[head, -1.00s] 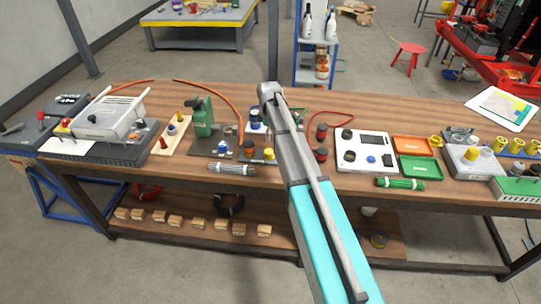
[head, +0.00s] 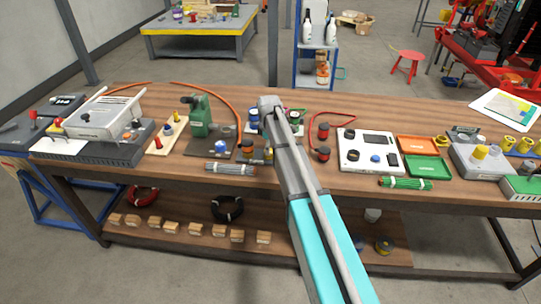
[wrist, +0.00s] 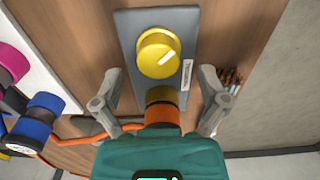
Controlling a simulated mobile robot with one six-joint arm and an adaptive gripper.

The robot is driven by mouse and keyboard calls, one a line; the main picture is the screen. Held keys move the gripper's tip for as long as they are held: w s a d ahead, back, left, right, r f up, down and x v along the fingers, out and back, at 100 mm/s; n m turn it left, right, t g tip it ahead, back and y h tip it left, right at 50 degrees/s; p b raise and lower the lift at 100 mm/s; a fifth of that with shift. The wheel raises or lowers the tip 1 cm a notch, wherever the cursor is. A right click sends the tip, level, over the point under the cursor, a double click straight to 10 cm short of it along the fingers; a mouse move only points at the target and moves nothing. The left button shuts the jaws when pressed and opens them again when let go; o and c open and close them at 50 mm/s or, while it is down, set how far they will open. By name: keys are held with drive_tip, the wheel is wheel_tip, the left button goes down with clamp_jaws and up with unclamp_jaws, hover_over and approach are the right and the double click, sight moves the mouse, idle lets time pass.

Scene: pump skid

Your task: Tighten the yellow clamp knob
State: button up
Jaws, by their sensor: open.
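The yellow clamp knob (wrist: 158,52) is round, with a white mark line on its face, and sits on a grey plate (wrist: 128,30) with a small white label in the wrist view. My gripper (wrist: 160,78) is open, one finger at each side just below the knob in the picture. No finger visibly touches the knob. An orange and brown cylindrical piece (wrist: 162,110) lies between the fingers, partly hidden by the teal gripper body. In the head view my arm covers much of that area, and my gripper cannot be made out.
In the wrist view, blue and pink knobbed parts (wrist: 42,112) stand at left with an orange hose, and a wire bundle (wrist: 231,78) lies right of the plate. In the head view, a green pump (head: 199,116) and a white panel (head: 367,150) stand on the crowded bench.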

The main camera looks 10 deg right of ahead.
drive_tip(key=shift+f+b, duration=0.85)
drive_tip(key=shift+f, duration=0.25)
